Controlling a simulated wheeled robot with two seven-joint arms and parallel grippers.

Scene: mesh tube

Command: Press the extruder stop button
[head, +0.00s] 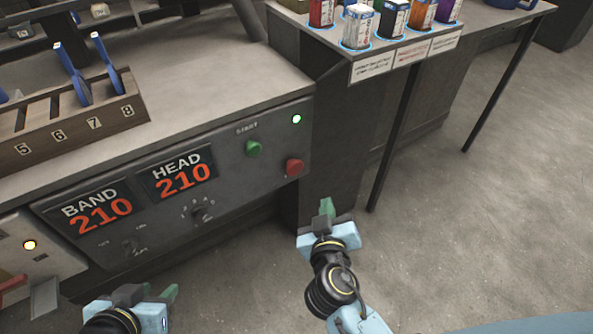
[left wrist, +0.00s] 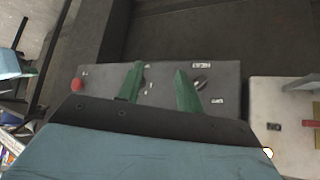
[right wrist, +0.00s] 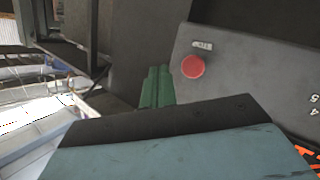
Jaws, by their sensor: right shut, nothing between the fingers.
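The red stop button (head: 294,167) sits at the lower right of the grey control panel (head: 230,218). It also shows in the right wrist view (right wrist: 193,67), beside a label reading STOP. My right gripper (head: 326,207) is shut and empty, in front of and below the button, apart from it. In the right wrist view its green fingers (right wrist: 157,88) lie together to the left of the button. My left gripper (head: 168,292) is low at the panel's left front. In the left wrist view its fingers (left wrist: 158,88) are spread with nothing between them, and the red button (left wrist: 77,85) is at left.
A green button (head: 253,149) and a lit green lamp (head: 296,119) are on the same panel, with knobs and displays reading 210. A wooden rack (head: 66,128) stands on top. A table with several containers (head: 358,27) stands at right. Floor at right is clear.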

